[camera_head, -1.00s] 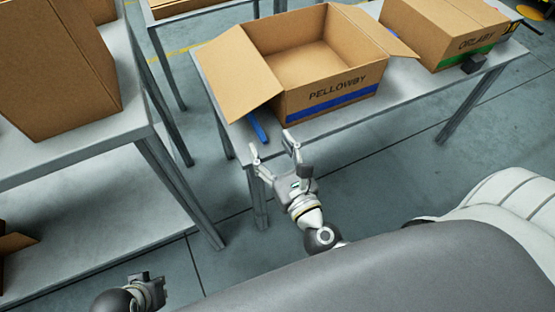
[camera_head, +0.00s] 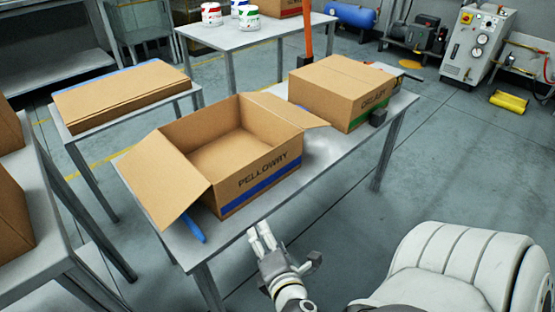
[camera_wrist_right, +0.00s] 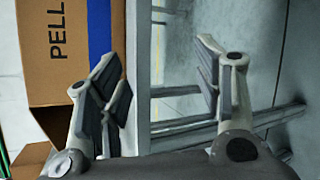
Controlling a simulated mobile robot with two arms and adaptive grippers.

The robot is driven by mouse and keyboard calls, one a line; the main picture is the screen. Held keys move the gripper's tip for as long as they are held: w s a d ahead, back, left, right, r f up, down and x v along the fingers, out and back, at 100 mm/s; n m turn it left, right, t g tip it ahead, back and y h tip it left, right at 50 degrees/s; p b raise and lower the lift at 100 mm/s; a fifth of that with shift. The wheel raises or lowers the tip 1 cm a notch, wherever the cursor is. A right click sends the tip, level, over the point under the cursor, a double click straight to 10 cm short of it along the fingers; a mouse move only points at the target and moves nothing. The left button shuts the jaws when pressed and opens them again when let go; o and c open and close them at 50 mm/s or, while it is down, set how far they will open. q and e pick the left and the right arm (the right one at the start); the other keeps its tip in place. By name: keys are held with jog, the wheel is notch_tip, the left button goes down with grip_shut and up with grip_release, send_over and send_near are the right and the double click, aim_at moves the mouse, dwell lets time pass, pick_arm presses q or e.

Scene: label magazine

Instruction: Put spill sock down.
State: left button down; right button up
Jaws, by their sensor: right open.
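I cannot pick out a spill sock for certain in either view. My right gripper (camera_head: 261,231) is just off the table's front edge, in front of that box. In the right wrist view its fingers (camera_wrist_right: 160,82) are apart with nothing between them; the box wall (camera_wrist_right: 60,60) is to their left. My left gripper is out of view.
A closed box with a green band (camera_head: 345,92) stands at the table's right, beside a small black block (camera_head: 378,117). Flat cardboard (camera_head: 120,95) lies on a table at left. A yellow thing (camera_head: 508,101) lies on the far floor.

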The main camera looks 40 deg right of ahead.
jog(key=s+a+f+m+g+y, duration=0.5)
jog(key=s+f+m+g, duration=0.3)
jog(key=m, duration=0.7)
jog(key=shift+s+a+f+g, duration=0.15)
jog(key=shift+s+f+g, duration=0.3)
jog(key=shift+s, duration=0.65)
jog(key=shift+o, duration=0.5)
jog(key=shift+s+a+m+y, duration=0.35)
jog(key=shift+a+m+y, duration=0.05)
jog(key=shift+a, duration=0.05)
